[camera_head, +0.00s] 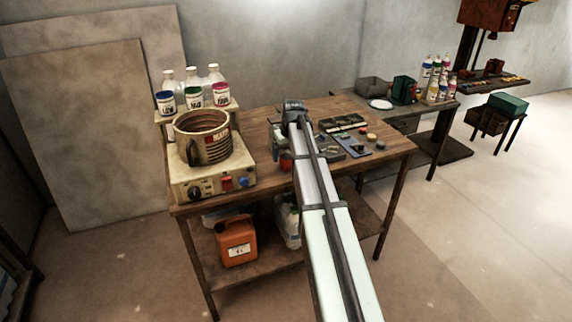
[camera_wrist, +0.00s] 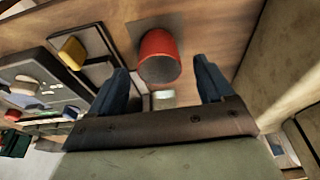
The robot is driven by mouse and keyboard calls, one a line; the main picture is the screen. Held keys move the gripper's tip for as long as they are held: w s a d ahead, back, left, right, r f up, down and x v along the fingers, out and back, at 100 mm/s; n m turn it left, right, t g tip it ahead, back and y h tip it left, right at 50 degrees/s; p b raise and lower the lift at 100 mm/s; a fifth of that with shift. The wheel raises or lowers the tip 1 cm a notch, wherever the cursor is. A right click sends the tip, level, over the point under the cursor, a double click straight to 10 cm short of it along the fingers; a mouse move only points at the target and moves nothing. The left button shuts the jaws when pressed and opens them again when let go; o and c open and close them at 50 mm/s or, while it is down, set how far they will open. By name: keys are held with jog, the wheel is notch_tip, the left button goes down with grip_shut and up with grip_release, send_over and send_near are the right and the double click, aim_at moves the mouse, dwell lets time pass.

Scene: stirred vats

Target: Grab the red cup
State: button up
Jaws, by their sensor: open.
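The red cup (camera_wrist: 158,50) stands on the wooden workbench in the wrist view, its round dark end facing the camera. In the head view a small red shape (camera_head: 286,162), which looks like the cup, shows at the left edge of my arm and is partly hidden by it. My gripper (camera_wrist: 161,66) is open in the wrist view, with one dark blue finger on each side of the cup in the picture. The fingers look apart from the cup; how far it lies beyond the fingertips I cannot tell. In the head view the fingers cannot be made out.
The wooden workbench (camera_head: 260,118) bears a hot plate (camera_head: 208,185) with a large brown pot (camera_head: 203,140) at left. White jars (camera_head: 193,97) stand on a raised shelf behind. Small tools and a tray (camera_head: 368,147) lie right of my arm. An orange canister (camera_head: 237,242) stands below.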

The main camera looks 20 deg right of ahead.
jog(key=shift+x, duration=1.25)
jog(key=c, duration=1.1)
jog(key=shift+o, duration=0.2)
jog(key=shift+r, duration=0.1)
